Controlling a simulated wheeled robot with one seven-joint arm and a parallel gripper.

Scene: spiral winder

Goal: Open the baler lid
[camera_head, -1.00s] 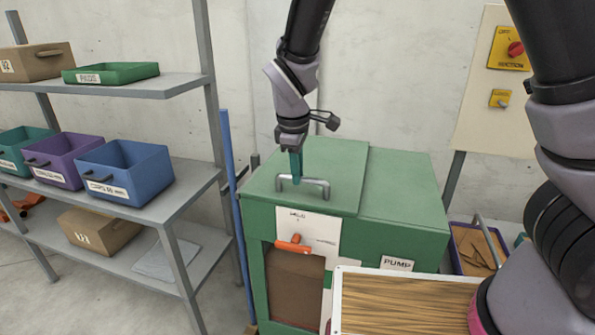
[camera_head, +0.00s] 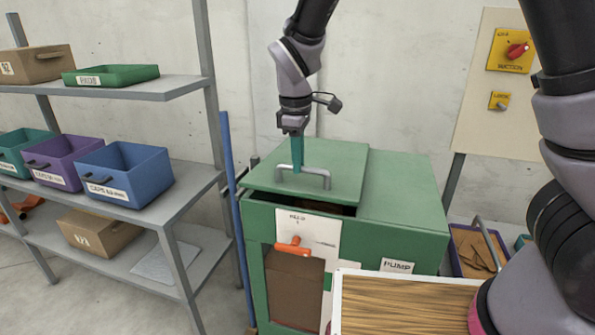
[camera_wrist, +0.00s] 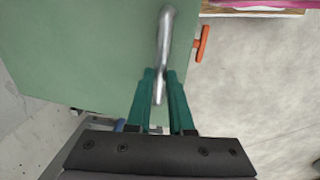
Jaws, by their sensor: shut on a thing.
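The green baler (camera_head: 405,205) stands in front of me in the head view. Its lid (camera_head: 335,165) is raised a little at the front edge, and a dark gap shows beneath it. A grey bar handle (camera_head: 315,173) is fixed on the lid near its front edge. My gripper (camera_head: 297,168) points down at the left end of the handle, shut on it. In the wrist view its two teal fingers (camera_wrist: 160,95) stand on either side of the metal handle (camera_wrist: 165,45), with the green lid (camera_wrist: 80,50) behind.
A grey shelf (camera_head: 195,180) with bins stands at the left, and a blue pole (camera_head: 232,200) rises between it and the baler. A wood-patterned panel (camera_head: 400,305) lies at the front right. A switch board (camera_head: 495,90) is at the back right.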

